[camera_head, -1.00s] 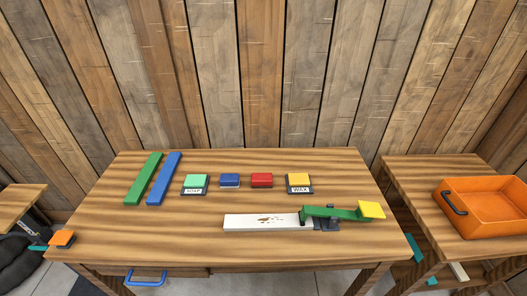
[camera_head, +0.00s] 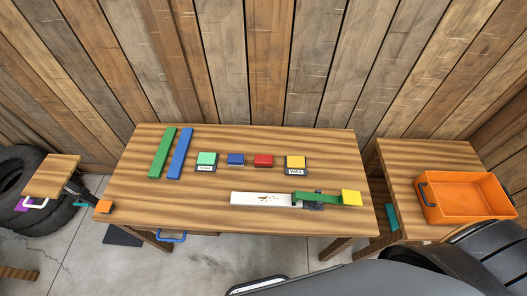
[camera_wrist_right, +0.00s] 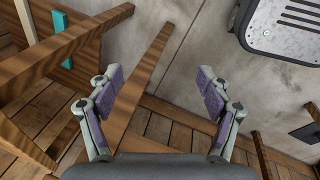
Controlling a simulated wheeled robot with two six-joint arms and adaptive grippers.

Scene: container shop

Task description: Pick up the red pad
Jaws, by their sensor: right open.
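The red pad (camera_head: 263,160) is a small block lying on the wooden table (camera_head: 180,213) in the head view. It is in a row between a blue pad (camera_head: 235,159) and a yellow pad (camera_head: 296,161) on a dark holder marked WAX. My right gripper (camera_wrist_right: 160,85) is open and empty in the right wrist view, with floor and wooden legs or boards behind it. The red pad does not show in that view. In the head view a dark part of my right arm comes in at the bottom right, away from the pad. My left gripper is not in view.
A green pad (camera_head: 207,158) sits on a labelled holder left of the blue pad. Green (camera_head: 162,153) and blue (camera_head: 180,154) bars lie further left. A stained white board (camera_head: 262,199) with a green lever lies in front. An orange crate (camera_head: 465,196) stands on the right-hand table.

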